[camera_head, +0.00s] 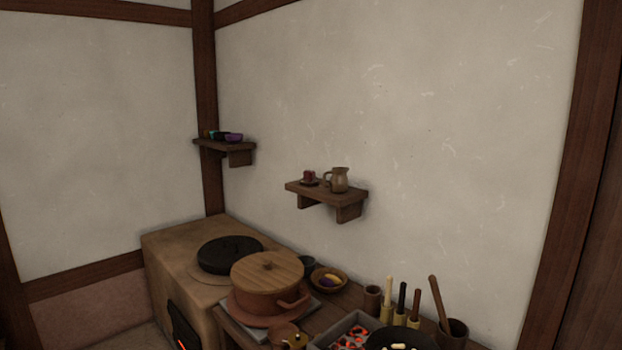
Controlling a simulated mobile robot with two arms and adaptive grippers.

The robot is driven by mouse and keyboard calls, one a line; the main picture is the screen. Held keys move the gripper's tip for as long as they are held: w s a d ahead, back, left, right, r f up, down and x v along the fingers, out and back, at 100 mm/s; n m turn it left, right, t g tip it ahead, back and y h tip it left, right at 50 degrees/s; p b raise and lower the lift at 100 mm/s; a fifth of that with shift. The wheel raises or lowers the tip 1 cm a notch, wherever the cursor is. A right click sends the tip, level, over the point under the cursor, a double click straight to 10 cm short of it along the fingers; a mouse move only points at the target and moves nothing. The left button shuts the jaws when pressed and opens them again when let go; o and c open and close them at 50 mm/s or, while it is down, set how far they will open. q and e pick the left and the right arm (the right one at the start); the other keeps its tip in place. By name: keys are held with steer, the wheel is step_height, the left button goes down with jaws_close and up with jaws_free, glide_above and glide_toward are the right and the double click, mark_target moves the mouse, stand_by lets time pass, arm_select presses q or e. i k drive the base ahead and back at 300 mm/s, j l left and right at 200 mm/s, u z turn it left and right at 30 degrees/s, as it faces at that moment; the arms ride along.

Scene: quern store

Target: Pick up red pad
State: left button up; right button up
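A small red thing (308,176) sits on a small dark dish on the wooden wall shelf (345,193) near the middle of the view. It may be the red pad, but it is too small to tell. A brown jug (339,179) with a handle stands just to its right on the same shelf. Neither of my grippers shows in the head view.
Below the shelf is a counter crowded with a lidded pot (266,285), a bowl (328,280), a tray of glowing coals (352,338) and upright utensils (402,298). A clay stove (165,248) stands left.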

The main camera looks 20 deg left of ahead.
mark_target(309, 176)
steer(key=i+j+z, duration=0.1)
steer(key=j+z, duration=0.15)
steer(key=z, duration=0.25)
steer(key=j+z, duration=0.3)
steer(key=z, duration=0.15)
steer(key=i+j+z, duration=0.1)
steer(key=j+z, duration=0.2)
steer(key=z, duration=0.2)
